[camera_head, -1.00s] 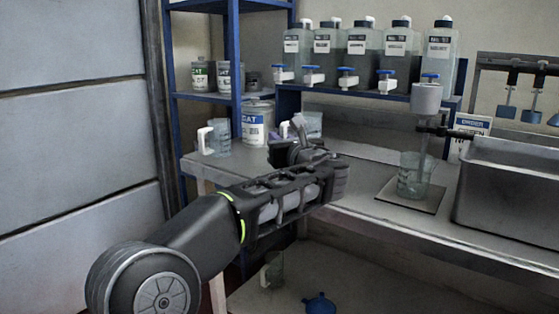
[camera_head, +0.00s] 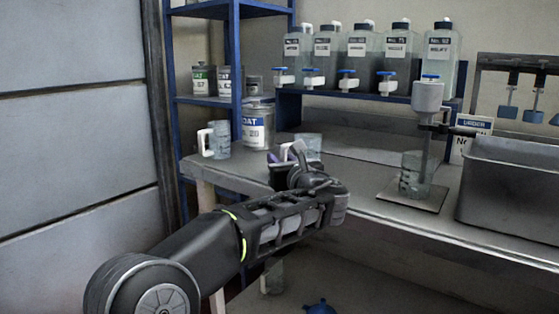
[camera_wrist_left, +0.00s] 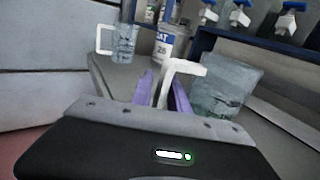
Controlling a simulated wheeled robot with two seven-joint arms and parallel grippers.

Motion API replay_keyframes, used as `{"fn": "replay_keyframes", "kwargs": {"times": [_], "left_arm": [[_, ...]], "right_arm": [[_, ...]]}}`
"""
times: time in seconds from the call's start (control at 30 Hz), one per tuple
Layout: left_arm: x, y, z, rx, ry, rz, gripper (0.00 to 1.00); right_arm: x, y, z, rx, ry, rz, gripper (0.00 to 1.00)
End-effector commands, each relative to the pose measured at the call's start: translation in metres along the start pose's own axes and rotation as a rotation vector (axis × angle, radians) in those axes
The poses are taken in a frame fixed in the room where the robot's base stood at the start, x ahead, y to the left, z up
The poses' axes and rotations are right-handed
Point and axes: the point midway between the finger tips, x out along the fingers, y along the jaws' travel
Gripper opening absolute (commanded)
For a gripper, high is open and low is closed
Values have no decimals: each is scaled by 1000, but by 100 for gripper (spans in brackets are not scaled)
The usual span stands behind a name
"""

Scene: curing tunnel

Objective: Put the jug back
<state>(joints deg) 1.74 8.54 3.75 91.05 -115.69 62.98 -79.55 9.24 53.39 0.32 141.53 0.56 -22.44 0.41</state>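A clear jug (camera_head: 308,146) with a white handle is at the left gripper, above or on the left part of the bench; I cannot tell whether its base touches. In the left wrist view the jug (camera_wrist_left: 226,88) is to the right of the purple fingers. My left gripper (camera_head: 284,158) has its fingers on either side of the white handle (camera_wrist_left: 165,88), closed on it. A second clear jug (camera_head: 219,140) with a white handle stands at the bench's left end. Another clear vessel (camera_head: 412,178) stands on a plate under the grey cup of a stand. My right gripper is not in view.
A white can (camera_head: 257,128) with a blue label stands behind the jugs. Several bottles with blue taps (camera_head: 361,52) stand on the raised blue shelf. A grey basin (camera_head: 515,185) is at right. Bare bench (camera_head: 365,190) lies between the held jug and the plate.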

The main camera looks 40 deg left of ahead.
Motion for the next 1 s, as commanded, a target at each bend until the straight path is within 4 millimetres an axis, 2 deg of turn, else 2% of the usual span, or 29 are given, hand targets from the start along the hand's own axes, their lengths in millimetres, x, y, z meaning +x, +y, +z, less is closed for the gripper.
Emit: {"fn": "replay_keyframes", "kwargs": {"times": [0.13,0.47,0.67,1.0], "left_arm": [[0,0,0,0,0,0,32],[0,0,6,-1,-1,1,32],[-24,0,5,-1,0,-2,32],[-94,0,5,1,0,-3,32]], "right_arm": [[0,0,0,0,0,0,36],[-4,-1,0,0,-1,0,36],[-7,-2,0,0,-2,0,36],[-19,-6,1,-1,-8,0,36]]}}
